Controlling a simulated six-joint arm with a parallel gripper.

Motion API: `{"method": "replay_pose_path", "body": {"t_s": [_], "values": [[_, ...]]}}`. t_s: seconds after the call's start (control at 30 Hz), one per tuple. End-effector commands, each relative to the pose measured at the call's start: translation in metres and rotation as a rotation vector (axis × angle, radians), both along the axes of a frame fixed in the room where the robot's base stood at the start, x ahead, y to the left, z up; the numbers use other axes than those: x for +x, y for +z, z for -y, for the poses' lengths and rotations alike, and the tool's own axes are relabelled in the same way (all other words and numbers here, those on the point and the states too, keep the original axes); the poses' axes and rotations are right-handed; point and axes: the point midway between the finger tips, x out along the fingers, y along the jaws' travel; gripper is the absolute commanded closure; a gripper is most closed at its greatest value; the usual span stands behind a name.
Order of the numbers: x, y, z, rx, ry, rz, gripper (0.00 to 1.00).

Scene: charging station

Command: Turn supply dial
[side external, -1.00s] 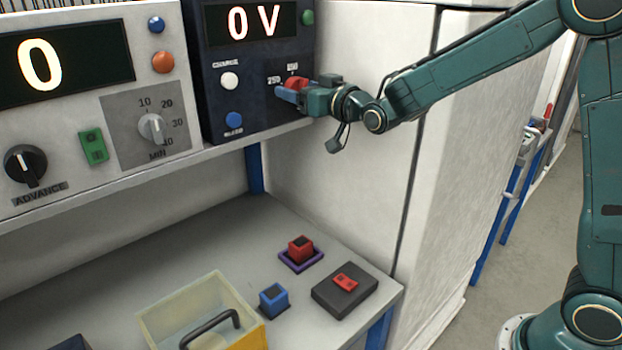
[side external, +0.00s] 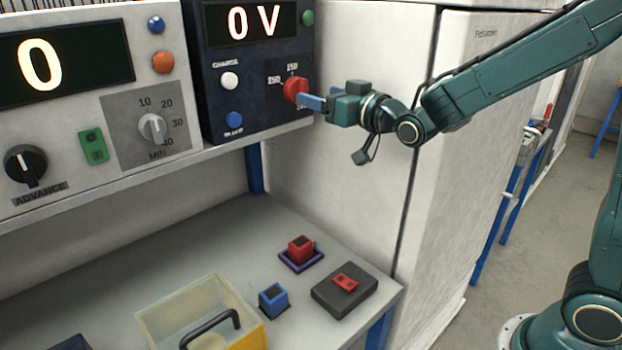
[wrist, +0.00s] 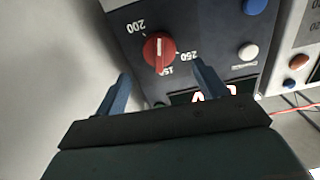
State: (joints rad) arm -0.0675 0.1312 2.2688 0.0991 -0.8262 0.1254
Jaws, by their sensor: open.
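The supply dial is a red knob (side external: 295,89) on the dark supply panel (side external: 262,140), with printed numbers around it. The labels 200 and 250 stand on either side. My gripper (side external: 312,102) is just in front and to the right of the dial in the side view. In the wrist view its two blue fingers (wrist: 161,82) are spread wide with nothing between them, apart from the dial.
The supply display (side external: 252,22) reads 0 V. A white button (side external: 229,81) and a blue button (side external: 234,120) sit left of the dial. A tall white cabinet (side external: 360,200) stands close behind my gripper. Below, the bench holds a clear bin (side external: 170,318) and small blocks.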

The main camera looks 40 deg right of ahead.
Motion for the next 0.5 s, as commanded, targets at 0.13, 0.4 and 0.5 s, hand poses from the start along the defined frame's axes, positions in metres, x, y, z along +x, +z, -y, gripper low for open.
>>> {"method": "replay_pose_path", "body": {"t_s": [0.13,0.4,0.5], "values": [[-0.023,0.000,0.000,-0.001,0.001,0.000,0.29],[-0.056,0.000,0.000,-0.001,0.000,0.001,0.29],[-0.064,0.000,0.000,0.000,0.000,0.000,0.29]]}}
